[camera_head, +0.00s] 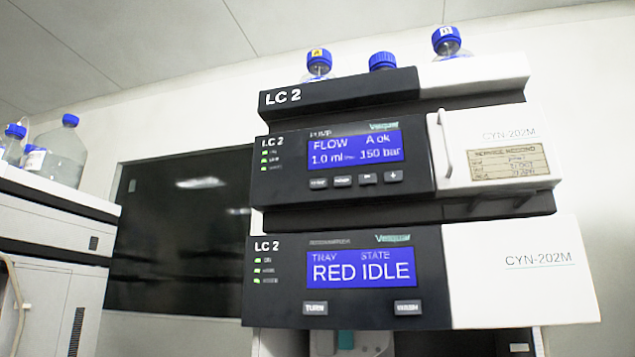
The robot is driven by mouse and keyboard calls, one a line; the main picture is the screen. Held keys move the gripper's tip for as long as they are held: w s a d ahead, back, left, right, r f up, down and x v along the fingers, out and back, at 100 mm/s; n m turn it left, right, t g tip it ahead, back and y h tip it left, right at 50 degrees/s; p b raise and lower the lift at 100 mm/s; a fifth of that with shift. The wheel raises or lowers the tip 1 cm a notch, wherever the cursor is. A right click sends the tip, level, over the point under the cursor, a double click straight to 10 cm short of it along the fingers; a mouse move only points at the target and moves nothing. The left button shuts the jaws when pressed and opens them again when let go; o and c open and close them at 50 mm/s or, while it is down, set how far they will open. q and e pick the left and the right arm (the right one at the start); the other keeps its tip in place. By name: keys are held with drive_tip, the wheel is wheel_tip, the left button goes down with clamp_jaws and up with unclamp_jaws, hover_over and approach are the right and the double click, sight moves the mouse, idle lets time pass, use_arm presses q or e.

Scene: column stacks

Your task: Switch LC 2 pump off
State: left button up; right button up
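The LC 2 stack stands right of centre in the head view. Its upper module is the LC 2 pump (285,190), with a blue screen (356,150) reading FLOW 1.0 ml and 150 bar, A ok. Green lights (264,154) glow at its left. A row of small grey buttons (343,181) lies under the screen; their labels are too small to read surely, one may say POWER. The lower LC 2 module (280,300) has a lit screen (361,269) reading TRAY RED, STATE IDLE. Neither gripper shows.
Bottles with blue caps (383,61) stand on top of the stack. A white handle (444,145) and a paper label (509,162) are on the pump's right panel. Another instrument (55,235) with bottles (62,155) stands at the left. A dark window (180,235) lies behind.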

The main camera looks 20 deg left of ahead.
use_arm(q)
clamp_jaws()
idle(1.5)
